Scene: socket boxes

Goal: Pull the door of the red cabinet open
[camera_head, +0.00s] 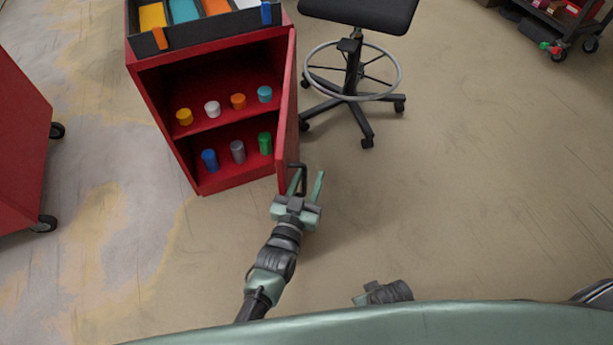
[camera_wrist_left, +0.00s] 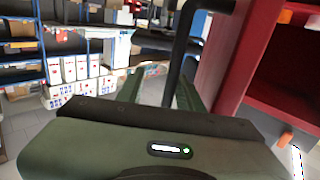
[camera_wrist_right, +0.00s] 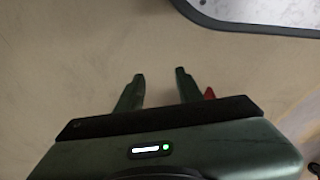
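The red cabinet (camera_head: 160,95) stands at upper left in the head view, and its red door (camera_head: 287,105) stands wide open on the right side, showing the shelves. A black bar handle (camera_head: 303,170) sits on the door near its lower free end. My left gripper (camera_head: 306,184) is at this handle with its fingers apart. In the left wrist view the handle (camera_wrist_left: 179,55) runs down between the open fingers, nearer the right one. Contact cannot be told. My right gripper (camera_wrist_right: 160,90) is open and empty above bare floor.
Several coloured cylinders (camera_head: 238,101) stand on the cabinet's two shelves. A black tray (camera_head: 205,32) with coloured bins is on top. A wheeled stool (camera_head: 352,75) stands just right of the door. Another red unit on casters (camera_head: 20,150) is at left.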

